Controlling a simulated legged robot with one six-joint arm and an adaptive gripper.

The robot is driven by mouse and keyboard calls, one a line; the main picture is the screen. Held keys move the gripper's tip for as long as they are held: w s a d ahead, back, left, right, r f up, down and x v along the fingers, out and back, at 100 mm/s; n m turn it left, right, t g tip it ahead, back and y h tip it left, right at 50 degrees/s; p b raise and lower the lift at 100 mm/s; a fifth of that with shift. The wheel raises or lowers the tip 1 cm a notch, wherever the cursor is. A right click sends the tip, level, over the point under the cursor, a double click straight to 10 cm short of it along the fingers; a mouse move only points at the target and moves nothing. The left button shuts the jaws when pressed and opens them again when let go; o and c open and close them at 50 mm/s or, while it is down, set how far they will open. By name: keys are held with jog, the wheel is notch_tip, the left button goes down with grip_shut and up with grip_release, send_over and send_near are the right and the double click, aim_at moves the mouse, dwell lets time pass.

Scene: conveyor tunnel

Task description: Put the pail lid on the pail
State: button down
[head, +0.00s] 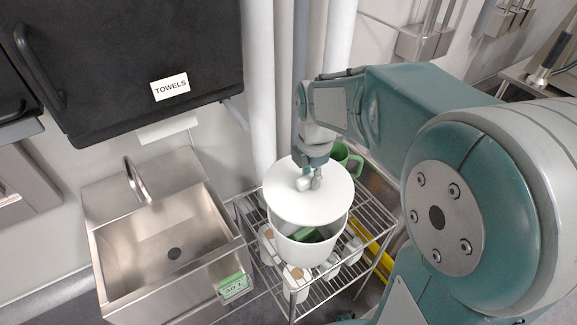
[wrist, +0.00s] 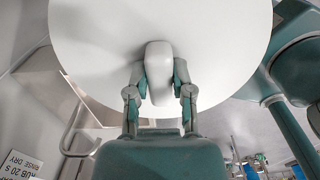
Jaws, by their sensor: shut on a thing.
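The white pail (head: 304,248) stands on a wire rack, with something dark green visible inside through the open front part of its mouth. The round white pail lid (head: 290,208) is over the pail, covering the back of the mouth, and its front edge leaves a gap there. I cannot tell whether the lid touches the rim. My gripper (head: 310,181) is shut on the knob of the lid. In the wrist view the two fingers of my gripper (wrist: 160,88) clasp the knob from both sides, and the lid (wrist: 220,45) fills the upper part; the pail is hidden there.
The wire rack (head: 375,222) also holds white containers (head: 297,275) below and a green container (head: 343,157) behind the lid. A steel sink (head: 165,240) stands to the left. White pipes (head: 262,90) rise behind the rack, and a black towel cabinet (head: 140,60) hangs upper left.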

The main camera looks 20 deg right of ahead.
aim_at(310, 191)
jog(key=shift+d+f, duration=0.75)
jog(key=shift+f, duration=0.3)
jog(key=f, duration=0.1)
jog(key=a+f, duration=0.1)
jog(key=shift+a+f, duration=0.3)
jog(key=shift+f, duration=0.65)
jog(key=shift+d, duration=0.25)
jog(key=shift+f, duration=1.05)
dwell(0.4)
